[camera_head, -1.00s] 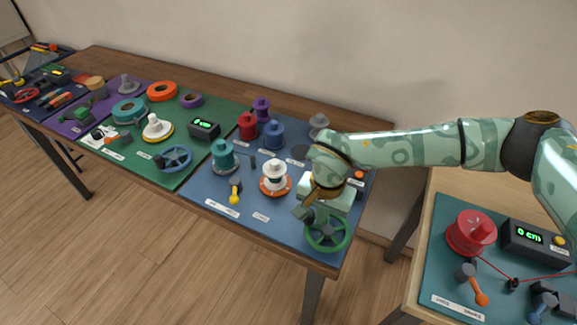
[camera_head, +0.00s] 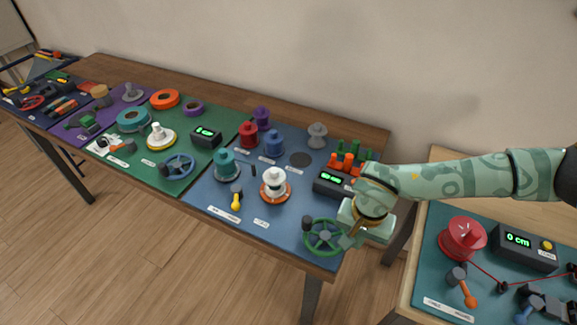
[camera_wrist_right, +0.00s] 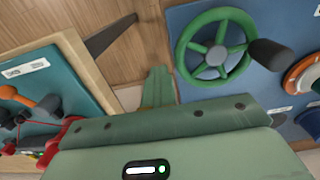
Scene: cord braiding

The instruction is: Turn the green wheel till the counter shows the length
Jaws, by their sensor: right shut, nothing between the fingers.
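The green wheel (camera_head: 325,236) lies at the front right corner of the blue mat, with a dark handle knob on its left rim. A black counter (camera_head: 332,184) with green digits stands behind it; the digits are too small to read. My right gripper (camera_head: 350,239) is shut and empty, just right of the wheel. In the right wrist view its fingers (camera_wrist_right: 158,88) point at bare floor, and the wheel (camera_wrist_right: 217,52) with its dark knob (camera_wrist_right: 271,55) shows apart from them at the upper right. My left gripper is not in view.
Orange and green pegs (camera_head: 350,160) stand behind the counter. A separate table at right carries a red spool (camera_head: 462,238) and a counter reading 0 cm (camera_head: 524,247).

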